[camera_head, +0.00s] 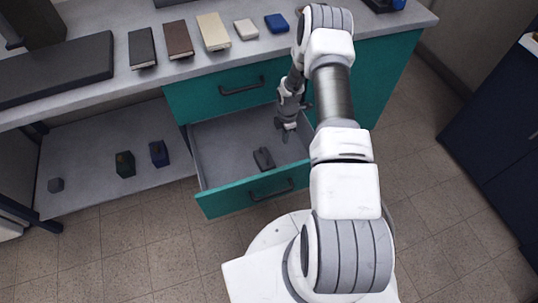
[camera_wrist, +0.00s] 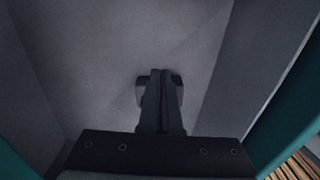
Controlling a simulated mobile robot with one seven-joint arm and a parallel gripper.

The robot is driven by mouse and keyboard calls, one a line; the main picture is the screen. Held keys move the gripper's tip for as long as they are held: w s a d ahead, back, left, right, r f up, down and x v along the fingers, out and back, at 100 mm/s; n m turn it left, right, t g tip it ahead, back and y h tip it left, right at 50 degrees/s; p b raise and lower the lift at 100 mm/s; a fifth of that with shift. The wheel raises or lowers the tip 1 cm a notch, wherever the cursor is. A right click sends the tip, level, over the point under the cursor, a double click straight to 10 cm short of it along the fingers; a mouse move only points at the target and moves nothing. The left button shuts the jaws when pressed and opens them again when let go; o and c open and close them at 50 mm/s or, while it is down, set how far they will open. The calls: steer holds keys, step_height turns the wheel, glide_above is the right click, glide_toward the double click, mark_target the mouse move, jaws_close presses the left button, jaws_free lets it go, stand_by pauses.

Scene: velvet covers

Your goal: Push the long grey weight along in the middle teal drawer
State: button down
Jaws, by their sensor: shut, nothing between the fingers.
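The middle teal drawer (camera_head: 248,192) is pulled out and shows a grey interior. The long grey weight (camera_head: 263,158) lies on its floor towards the front. My gripper (camera_head: 285,138) points down into the drawer, behind the weight and a little to its right in the head view. In the wrist view my gripper (camera_wrist: 160,75) is shut with its fingers together and nothing between them. The weight (camera_wrist: 141,92) shows there on both sides of the fingers, which hide its middle. I cannot tell whether the fingers touch it.
Several books (camera_head: 178,41) and a blue block (camera_head: 276,22) lie on the grey counter above. A closed teal drawer (camera_head: 232,88) is above the open one. A lower shelf (camera_head: 88,160) at left holds small dark objects. The drawer floor around the weight is clear.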

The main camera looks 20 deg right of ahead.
mark_target(284, 157)
step_height(284, 157, down, 12)
steer(key=b, duration=0.3)
steer(key=shift+s+r, duration=0.1)
steer(key=shift+r, duration=0.1)
steer(key=a, duration=0.2)
steer(key=shift+a+r, duration=0.4)
steer(key=shift+a, duration=0.6)
steer(key=a+b, duration=0.4)
steer(key=a, duration=1.4)
steer(key=shift+a, duration=0.3)
steer(key=shift+d, duration=0.2)
